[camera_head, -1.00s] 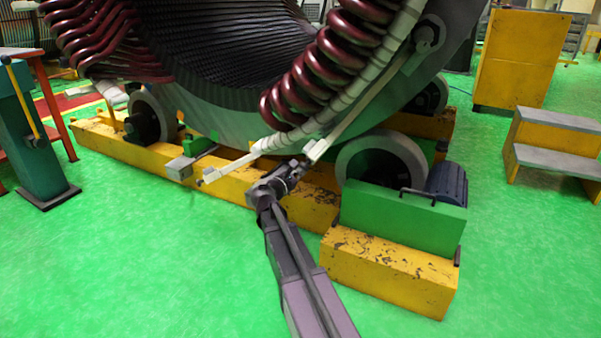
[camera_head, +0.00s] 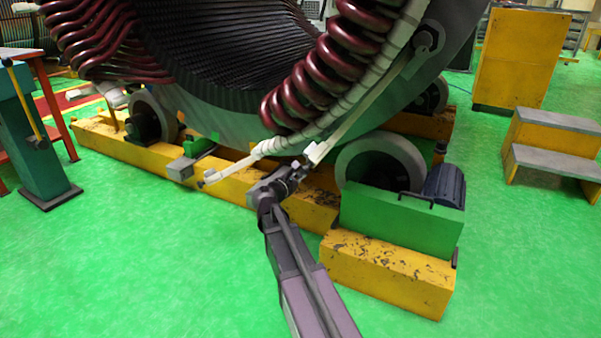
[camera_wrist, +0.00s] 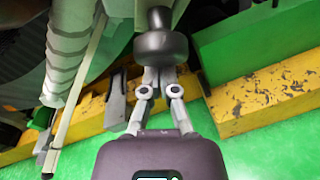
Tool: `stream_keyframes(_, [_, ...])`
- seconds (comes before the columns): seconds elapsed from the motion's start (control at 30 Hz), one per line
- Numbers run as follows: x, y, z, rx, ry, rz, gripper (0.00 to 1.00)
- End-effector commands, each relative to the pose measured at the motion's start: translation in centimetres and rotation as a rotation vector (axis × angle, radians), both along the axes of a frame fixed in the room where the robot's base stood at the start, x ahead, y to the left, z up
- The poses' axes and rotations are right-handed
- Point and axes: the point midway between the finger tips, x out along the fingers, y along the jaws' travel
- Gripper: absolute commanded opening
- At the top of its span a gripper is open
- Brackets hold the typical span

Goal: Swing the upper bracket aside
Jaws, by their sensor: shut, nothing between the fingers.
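A long pale bar (camera_head: 372,98), which looks like the upper bracket, slants down from a dark round pivot (camera_head: 428,40) on the stator's right face. Its pale lower end (camera_head: 318,152) is right by my gripper (camera_head: 305,166). I cannot tell in this view whether they touch. In the wrist view my gripper (camera_wrist: 160,74) has its fingertips together, with nothing between them. A dark grey round knob (camera_wrist: 160,46) with a stem stands just beyond the tips and partly hides them. It overlaps the tips in the picture; contact is unclear.
A pale wrapped ring (camera_head: 345,100) runs along the dark red coils (camera_head: 335,60). A pale strip (camera_head: 228,172) points left below it. The stator rests on rollers (camera_head: 385,160) over a chipped yellow base (camera_head: 385,275). Green floor (camera_head: 130,265) is clear at front left.

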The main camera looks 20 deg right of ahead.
Motion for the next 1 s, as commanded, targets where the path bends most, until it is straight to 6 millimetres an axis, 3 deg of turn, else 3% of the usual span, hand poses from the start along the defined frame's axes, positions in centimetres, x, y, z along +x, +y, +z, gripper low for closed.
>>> stream_keyframes(0.1, [-0.7,0.2,0.9,0.005,0.007,0.006,0.0])
stream_keyframes(0.63, [-0.8,0.2,0.7,0.009,0.011,0.01,0.0])
stream_keyframes(1.0, [0.0,-0.2,-1.0,0.01,0.011,0.011,0.0])
